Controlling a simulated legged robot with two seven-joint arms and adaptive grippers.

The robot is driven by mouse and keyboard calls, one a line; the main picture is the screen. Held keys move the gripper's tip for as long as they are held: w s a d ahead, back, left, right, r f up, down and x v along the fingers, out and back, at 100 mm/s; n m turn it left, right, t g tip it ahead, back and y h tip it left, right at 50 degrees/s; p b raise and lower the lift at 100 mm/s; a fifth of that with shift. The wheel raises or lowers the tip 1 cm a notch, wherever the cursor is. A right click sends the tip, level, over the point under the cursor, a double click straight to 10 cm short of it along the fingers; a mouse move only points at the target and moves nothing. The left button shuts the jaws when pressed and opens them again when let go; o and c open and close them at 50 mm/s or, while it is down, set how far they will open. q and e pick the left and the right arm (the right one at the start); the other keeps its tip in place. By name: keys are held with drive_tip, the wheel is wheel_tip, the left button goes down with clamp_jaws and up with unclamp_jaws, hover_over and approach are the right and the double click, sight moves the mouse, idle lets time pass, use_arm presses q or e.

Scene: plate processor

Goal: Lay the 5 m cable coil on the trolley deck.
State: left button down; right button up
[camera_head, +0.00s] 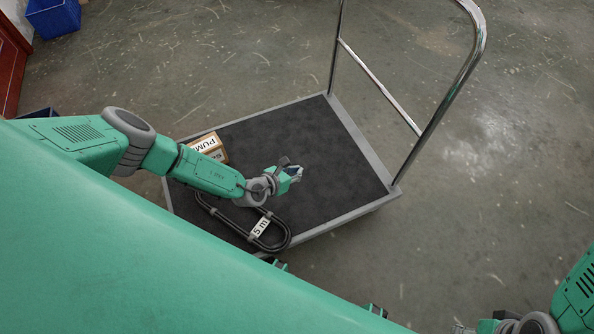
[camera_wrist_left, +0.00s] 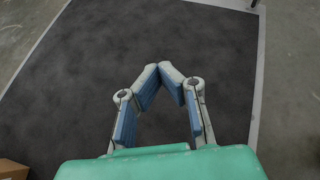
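The black cable coil (camera_head: 284,236) with a white "5 m" tag lies at the near side of the trolley deck (camera_head: 300,140), close to its near edge. My left forearm hides part of the coil. My left gripper (camera_head: 297,171) is above the dark deck mat, beyond the coil and apart from it. In the left wrist view its fingertips (camera_wrist_left: 159,70) meet with nothing between them, and only deck mat shows behind. My right gripper (camera_head: 478,327) is at the bottom right edge, mostly cut off, so its state is unclear.
A cardboard box (camera_head: 209,143) labelled "PUM..." stands on the deck's left side, partly behind my left arm. The trolley's metal handle (camera_head: 440,105) rises on the right. A blue bin (camera_head: 53,17) stands on the floor at top left. The middle of the deck is clear.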

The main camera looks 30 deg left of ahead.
use_arm(q)
wheel_tip(320, 180, down, 8)
drive_tip(key=b, duration=0.8)
drive_tip(key=c, duration=1.8)
unclamp_jaws()
drive_tip(key=shift+s+a+r, duration=0.1)
drive_tip(key=v, duration=1.1)
drive_tip(key=shift+s+a+r, duration=0.15)
drive_tip(key=shift+s, duration=0.2)
